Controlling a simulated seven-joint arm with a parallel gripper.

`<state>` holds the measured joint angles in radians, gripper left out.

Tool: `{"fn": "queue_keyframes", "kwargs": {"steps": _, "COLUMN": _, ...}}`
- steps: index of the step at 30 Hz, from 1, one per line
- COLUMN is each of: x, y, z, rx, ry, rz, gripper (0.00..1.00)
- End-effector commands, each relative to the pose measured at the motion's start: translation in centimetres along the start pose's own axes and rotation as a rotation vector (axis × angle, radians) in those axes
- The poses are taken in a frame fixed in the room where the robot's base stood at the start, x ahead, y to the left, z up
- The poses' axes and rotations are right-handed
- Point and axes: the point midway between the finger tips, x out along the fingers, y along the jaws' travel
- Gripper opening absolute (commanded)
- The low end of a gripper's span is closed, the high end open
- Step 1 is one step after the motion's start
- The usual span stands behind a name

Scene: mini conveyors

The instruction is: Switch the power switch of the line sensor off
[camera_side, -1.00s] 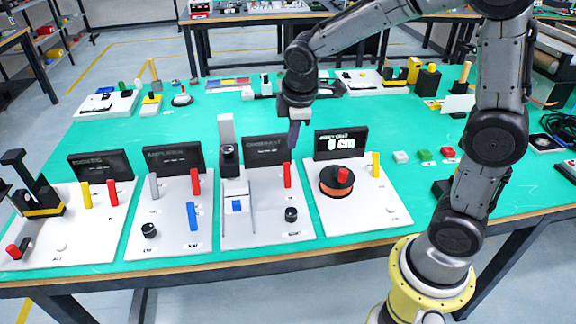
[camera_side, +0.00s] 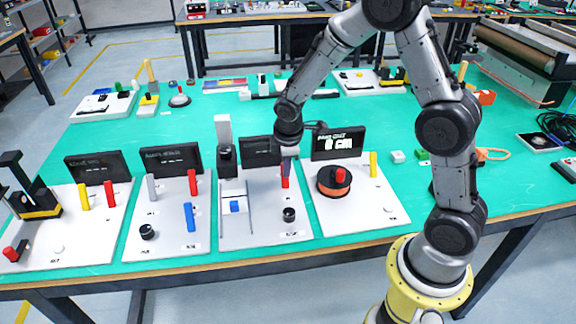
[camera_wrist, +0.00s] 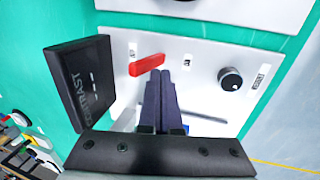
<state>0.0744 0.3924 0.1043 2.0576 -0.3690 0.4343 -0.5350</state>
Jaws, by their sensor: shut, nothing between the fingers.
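A white board (camera_side: 262,225) with a black screen (camera_side: 258,151) stands third from the left. The screen reads CONTRAST in the wrist view (camera_wrist: 85,92). I cannot read any line sensor name on the board. A red switch lever (camera_side: 285,183) sits near the screen and also shows in the wrist view (camera_wrist: 147,65). My gripper (camera_side: 286,171) is shut and empty, pointing down at the red lever. In the wrist view its dark fingertips (camera_wrist: 160,76) are right beside the lever's lower edge; I cannot tell whether they touch. Small blurred labels lie at either side of the lever.
The board also has a black knob (camera_side: 289,214), a black sensor post (camera_side: 227,160) and a blue block (camera_side: 236,207). A board with an orange reel (camera_side: 334,182) stands to the right. Boards with red levers (camera_side: 193,182) stand to the left.

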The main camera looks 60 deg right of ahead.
Motion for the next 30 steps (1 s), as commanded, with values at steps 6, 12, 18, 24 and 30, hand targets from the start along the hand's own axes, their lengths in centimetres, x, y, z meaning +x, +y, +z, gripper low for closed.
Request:
{"fn": "queue_keyframes", "kwargs": {"steps": 6, "x": 0.6, "y": 1.1, "z": 0.0, "rx": 0.001, "ry": 0.001, "rz": 0.001, "gripper": 0.00}}
{"fn": "queue_keyframes", "kwargs": {"steps": 12, "x": 0.7, "y": 1.1, "z": 0.0, "rx": -0.001, "ry": 0.001, "rz": 0.001, "gripper": 0.00}}
{"fn": "queue_keyframes", "kwargs": {"steps": 18, "x": 0.8, "y": 1.6, "z": 0.0, "rx": 0.000, "ry": 0.000, "rz": 0.001, "gripper": 0.00}}
{"fn": "queue_keyframes", "kwargs": {"steps": 24, "x": 1.6, "y": 3.2, "z": 0.0, "rx": 0.001, "ry": 0.001, "rz": 0.002, "gripper": 0.00}}
{"fn": "queue_keyframes", "kwargs": {"steps": 30, "x": 1.8, "y": 3.6, "z": 0.0, "rx": -0.002, "ry": 0.002, "rz": 0.006, "gripper": 0.00}}
